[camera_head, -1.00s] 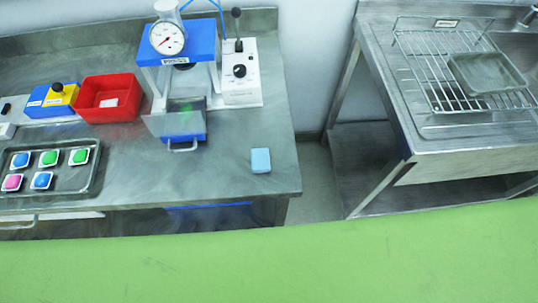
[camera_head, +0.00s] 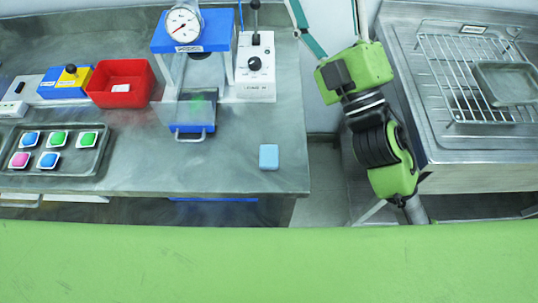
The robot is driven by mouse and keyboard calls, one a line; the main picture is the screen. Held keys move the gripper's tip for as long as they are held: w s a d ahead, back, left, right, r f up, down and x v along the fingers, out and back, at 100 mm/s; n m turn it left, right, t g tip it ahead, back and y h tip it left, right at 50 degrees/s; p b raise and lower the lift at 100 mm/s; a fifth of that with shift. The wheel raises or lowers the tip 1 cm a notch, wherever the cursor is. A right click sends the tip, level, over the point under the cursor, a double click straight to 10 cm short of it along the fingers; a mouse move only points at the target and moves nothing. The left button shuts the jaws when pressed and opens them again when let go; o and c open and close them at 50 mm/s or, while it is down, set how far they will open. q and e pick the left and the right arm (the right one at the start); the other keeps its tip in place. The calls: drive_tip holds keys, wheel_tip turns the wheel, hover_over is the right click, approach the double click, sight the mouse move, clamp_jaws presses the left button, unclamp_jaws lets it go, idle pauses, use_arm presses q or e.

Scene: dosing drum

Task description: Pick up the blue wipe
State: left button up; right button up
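The blue wipe (camera_head: 269,157) is a small light-blue block-shaped piece. It lies flat on the steel bench near its right front corner, with nothing touching it. My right arm stands to the right of the wipe, over the gap between bench and sink. Its far end reaches the top edge of the picture, where thin teal and grey parts are cut off. I cannot make out its fingertips or whether they are open. My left gripper is not in view.
A blue press with a gauge (camera_head: 183,25), a white control box (camera_head: 256,70) and a red bin (camera_head: 121,83) stand behind on the bench. A dark tray (camera_head: 92,165) with coloured pieces is at left. The sink unit (camera_head: 470,155) is at right. Bench around the wipe is clear.

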drive_tip(key=s+a+r+n+g+y, duration=0.6)
drive_tip(key=s+a+n+g+y, duration=0.15)
drive_tip(key=n+y, duration=0.55)
drive_tip(key=s+a+f+n+g+h, duration=0.1)
drive_tip(key=s+a+f+n+g, duration=0.25)
drive_tip(key=n+g, duration=0.45)
drive_tip(key=s+a+f+n+g+h, duration=0.1)
drive_tip(key=s+a+f+n+g, duration=0.1)
drive_tip(key=s+a+n+g, duration=0.45)
drive_tip(key=n+h, duration=0.8)
drive_tip(key=h, duration=0.9)
approach(269, 155)
drive_tip(key=f, duration=0.1)
drive_tip(key=f+p, duration=0.1)
drive_tip(key=f, duration=0.1)
drive_tip(key=shift+s+a+f+p, duration=0.1)
drive_tip(key=shift+s+a+p, duration=0.15)
drive_tip(key=shift+s+p, duration=0.1)
drive_tip(key=x, duration=0.1)
drive_tip(key=p+x, duration=0.1)
drive_tip(key=x, duration=0.1)
drive_tip(key=p+x, duration=0.1)
drive_tip(key=shift+w+a+f, duration=0.25)
drive_tip(key=shift+a, duration=0.2)
drive_tip(key=shift+a+f, duration=0.1)
drive_tip(key=shift+f, duration=0.2)
drive_tip(key=c, duration=0.9)
